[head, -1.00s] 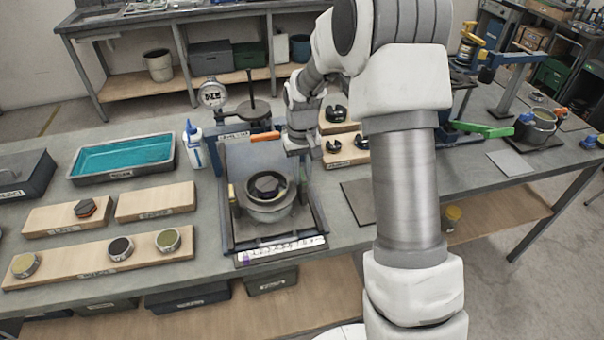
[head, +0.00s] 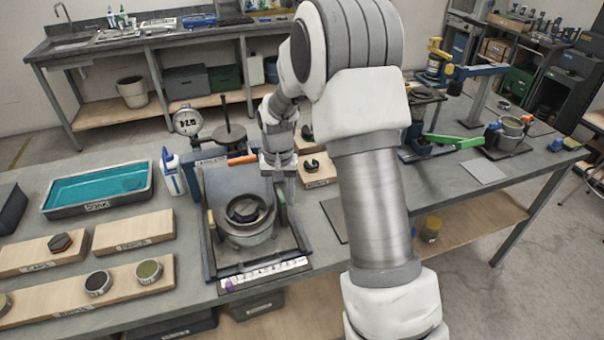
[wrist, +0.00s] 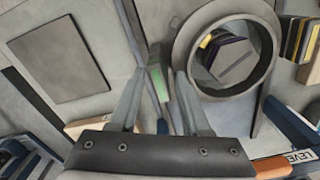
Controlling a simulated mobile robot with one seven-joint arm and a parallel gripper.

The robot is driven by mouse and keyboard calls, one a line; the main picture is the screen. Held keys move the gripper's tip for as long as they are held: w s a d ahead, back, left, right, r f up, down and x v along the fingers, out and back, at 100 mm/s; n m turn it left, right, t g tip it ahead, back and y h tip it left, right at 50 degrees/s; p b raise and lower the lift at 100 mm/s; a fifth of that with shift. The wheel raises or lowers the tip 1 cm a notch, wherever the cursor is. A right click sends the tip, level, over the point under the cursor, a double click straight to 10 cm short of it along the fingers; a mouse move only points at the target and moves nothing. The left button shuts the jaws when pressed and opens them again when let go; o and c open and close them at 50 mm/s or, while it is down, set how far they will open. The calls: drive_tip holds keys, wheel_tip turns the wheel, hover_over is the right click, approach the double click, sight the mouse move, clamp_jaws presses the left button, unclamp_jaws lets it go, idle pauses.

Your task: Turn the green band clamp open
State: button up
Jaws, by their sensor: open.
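A round grey metal housing (head: 247,232) stands on the fixture plate, with a dark hexagonal part inside it. A green lever (head: 281,193), which I take for the band clamp's, stands upright at the housing's right side. In the wrist view the green lever (wrist: 158,80) shows between the fingers, beside the grey ring (wrist: 272,62). My gripper (wrist: 158,88) is open, its fingers on either side of the green lever in that picture. I cannot tell whether they touch it. In the head view my gripper (head: 281,178) is small and partly merges with the lever.
A yellow handle (head: 211,219) stands at the housing's left. An orange handle (head: 242,160) lies at the plate's back edge. A white bottle (head: 173,174) and a teal-lined tray (head: 66,208) are left. Another green lever (head: 455,141) is at the far right.

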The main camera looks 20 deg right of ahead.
sight(279, 194)
drive_tip(key=m, duration=0.3)
drive_tip(key=m+p, duration=0.1)
drive_tip(key=m, duration=0.2)
drive_tip(key=shift+w+a+r+m, duration=0.1)
drive_tip(key=shift+a+m, duration=0.05)
drive_tip(key=shift+m, duration=0.25)
drive_tip(key=m+p, duration=0.2)
drive_tip(key=m, duration=0.4)
drive_tip(key=shift+w, duration=0.1)
wheel_tip(279, 194, up, 18)
drive_tip(key=m, duration=0.1)
drive_tip(key=s+r+n+t+b, duration=0.2)
drive_tip(key=s+n, duration=0.4)
drive_tip(key=s, duration=0.4)
drive_tip(key=s+r+n+t+b, duration=0.2)
drive_tip(key=s+r+n, duration=0.1)
drive_tip(key=s+n, duration=0.4)
drive_tip(key=shift+s+a+n, duration=0.25)
drive_tip(key=shift+s+n, duration=0.05)
drive_tip(key=shift+s, duration=1.05)
